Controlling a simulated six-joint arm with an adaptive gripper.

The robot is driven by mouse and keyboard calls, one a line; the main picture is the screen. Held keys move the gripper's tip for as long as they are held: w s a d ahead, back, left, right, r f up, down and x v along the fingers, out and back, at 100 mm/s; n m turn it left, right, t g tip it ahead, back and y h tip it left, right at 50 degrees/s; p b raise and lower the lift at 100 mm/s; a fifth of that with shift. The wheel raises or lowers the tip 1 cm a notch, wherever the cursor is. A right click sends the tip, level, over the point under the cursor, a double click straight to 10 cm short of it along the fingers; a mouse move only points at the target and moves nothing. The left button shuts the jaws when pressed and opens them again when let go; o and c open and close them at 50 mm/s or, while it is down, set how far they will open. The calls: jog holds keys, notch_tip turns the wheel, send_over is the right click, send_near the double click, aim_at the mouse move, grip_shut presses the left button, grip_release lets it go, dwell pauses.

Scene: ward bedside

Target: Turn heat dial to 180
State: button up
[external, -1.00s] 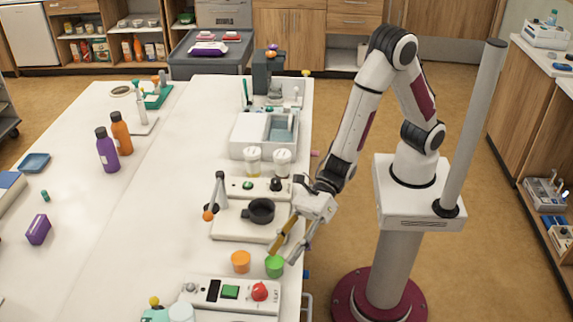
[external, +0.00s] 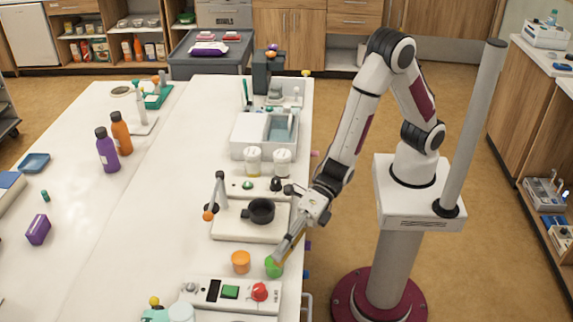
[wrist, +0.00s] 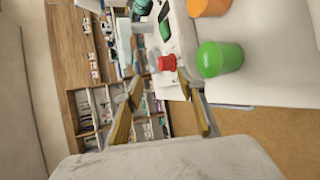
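The red dial (external: 260,291) sits at the right end of a white control panel (external: 200,283) at the table's near right edge. The panel also has a green button (external: 230,292) and a dark display; I cannot read a setting. The dial also shows in the wrist view (wrist: 167,62), beyond my fingertips. My gripper (external: 279,258) points down toward the table edge, by the green cup (external: 273,266) and short of the dial. In the wrist view my gripper (wrist: 165,88) has its two yellowish fingers apart, with nothing between them. It does not touch the dial.
The green cup, also in the wrist view (wrist: 219,58), and an orange cup (external: 241,262) stand between the panel and a white hot-plate-like unit with a black pot (external: 261,211). Bottles (external: 107,150) stand farther left.

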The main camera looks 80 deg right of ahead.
aim_at(260, 286)
jog(key=m, duration=0.7)
jog(key=a+m, duration=0.1)
jog(key=m, duration=0.5)
jog(key=w+f+m, duration=0.1)
jog(key=m, duration=0.6)
jog(key=shift+a+m, duration=0.3)
jog(key=shift+a, duration=0.1)
jog(key=shift+w+a, duration=0.1)
jog(key=shift+w, duration=0.05)
jog(key=shift+x, duration=3.75)
grip_shut()
